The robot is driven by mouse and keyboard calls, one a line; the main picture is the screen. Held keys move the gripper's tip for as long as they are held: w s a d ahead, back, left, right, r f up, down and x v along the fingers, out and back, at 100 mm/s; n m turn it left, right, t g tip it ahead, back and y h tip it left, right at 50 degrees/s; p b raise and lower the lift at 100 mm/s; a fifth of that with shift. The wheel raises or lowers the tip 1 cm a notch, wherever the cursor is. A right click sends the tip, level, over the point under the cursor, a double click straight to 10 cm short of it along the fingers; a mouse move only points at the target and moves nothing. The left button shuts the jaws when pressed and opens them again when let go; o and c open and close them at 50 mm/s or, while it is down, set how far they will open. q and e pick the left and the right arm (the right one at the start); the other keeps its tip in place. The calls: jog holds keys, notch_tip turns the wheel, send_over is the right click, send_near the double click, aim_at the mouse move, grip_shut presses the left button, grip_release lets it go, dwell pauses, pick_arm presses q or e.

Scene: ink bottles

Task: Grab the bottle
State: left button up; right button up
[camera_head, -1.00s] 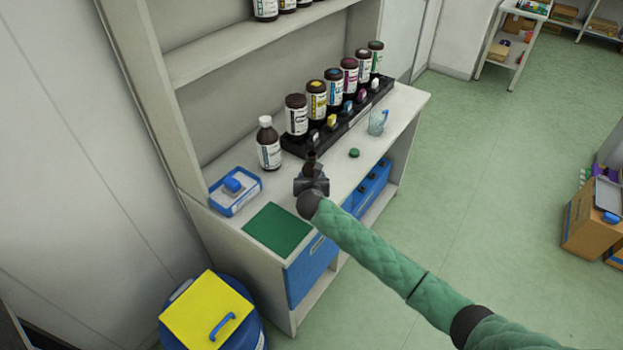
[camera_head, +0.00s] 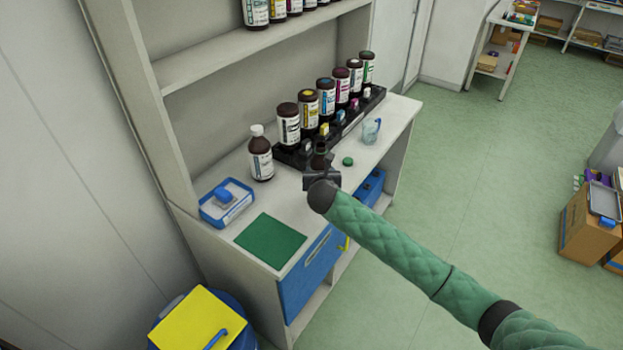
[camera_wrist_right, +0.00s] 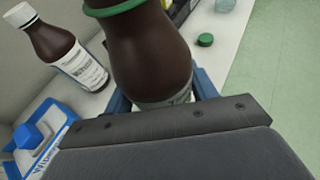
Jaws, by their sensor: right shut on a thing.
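My right gripper (camera_head: 321,177) is shut on a dark brown bottle (camera_head: 320,156) above the front edge of the bench. In the right wrist view the brown bottle (camera_wrist_right: 145,50) stands between the blue fingers, with a green ring round its neck and part of a pale label low down; its top is cut off by the frame. A round green cap (camera_head: 348,161) lies on the bench, and it also shows in the right wrist view (camera_wrist_right: 205,40). A white-capped brown bottle (camera_head: 261,155) stands apart, further back. My left gripper is not in view.
A black rack (camera_head: 293,152) with several labelled ink bottles stands at the back of the bench (camera_head: 397,117). A clear beaker (camera_head: 371,129) is at its right. A blue-and-white wipes box (camera_head: 227,204) and a green mat (camera_head: 270,240) lie to the left. A yellow-lidded blue bin (camera_head: 197,318) is below.

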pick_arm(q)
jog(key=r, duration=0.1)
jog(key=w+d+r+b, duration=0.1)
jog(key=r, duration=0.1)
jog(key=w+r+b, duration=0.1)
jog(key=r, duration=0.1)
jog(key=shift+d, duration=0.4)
pick_arm(e)
jog(key=d+r, duration=0.4)
jog(key=d, duration=0.2)
jog(key=shift+s+d, duration=0.15)
jog(key=shift+d, duration=0.25)
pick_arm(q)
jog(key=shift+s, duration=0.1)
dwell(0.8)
